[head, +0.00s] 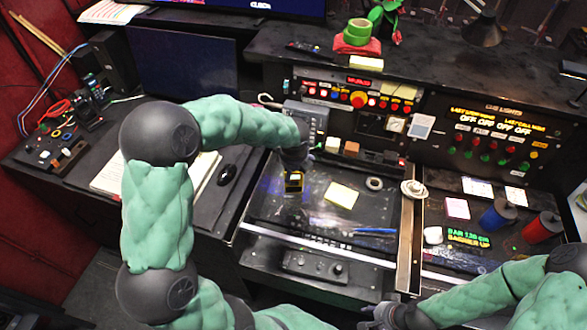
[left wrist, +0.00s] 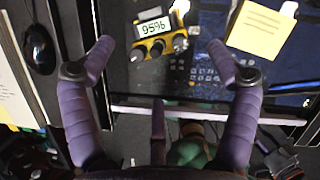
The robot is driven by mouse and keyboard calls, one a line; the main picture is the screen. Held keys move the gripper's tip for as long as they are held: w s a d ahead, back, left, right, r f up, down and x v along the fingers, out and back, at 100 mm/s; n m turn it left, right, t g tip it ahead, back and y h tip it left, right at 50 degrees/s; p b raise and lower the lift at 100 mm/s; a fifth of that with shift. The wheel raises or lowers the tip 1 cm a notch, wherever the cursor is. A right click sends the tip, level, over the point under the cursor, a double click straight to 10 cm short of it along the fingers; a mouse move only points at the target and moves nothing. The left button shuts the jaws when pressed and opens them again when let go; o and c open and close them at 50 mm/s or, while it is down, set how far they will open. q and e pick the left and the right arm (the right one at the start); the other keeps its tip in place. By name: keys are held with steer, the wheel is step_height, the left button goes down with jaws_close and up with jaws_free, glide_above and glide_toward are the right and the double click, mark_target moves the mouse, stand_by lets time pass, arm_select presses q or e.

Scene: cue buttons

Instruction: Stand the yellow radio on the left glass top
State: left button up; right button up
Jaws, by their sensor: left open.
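The yellow radio (head: 294,182) is on the left glass top (head: 265,212), near its upper part, below my left gripper (head: 294,158). In the left wrist view the radio (left wrist: 158,38) shows a pale display reading 95%, a yellow body and dark knobs. It lies between the two spread purple fingers of the left gripper (left wrist: 160,47), with clear gaps on both sides. The left gripper is open and not touching it. Whether the radio stands fully upright is hard to tell. My right gripper (head: 378,317) is low at the bottom edge, far from the radio; its finger opening is unclear.
A yellow note (head: 341,195), a tape ring (head: 374,183) and blue-handled pliers (head: 375,231) lie on the same glass. A raised control panel (head: 350,95) stands behind. A mouse (head: 226,174) and papers (head: 115,180) lie to the left. Blue and red spools (head: 541,228) stand right.

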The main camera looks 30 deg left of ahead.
arm_select(q)
steer(key=v, duration=0.4)
steer(key=shift+p, duration=0.3)
stand_by(0.3)
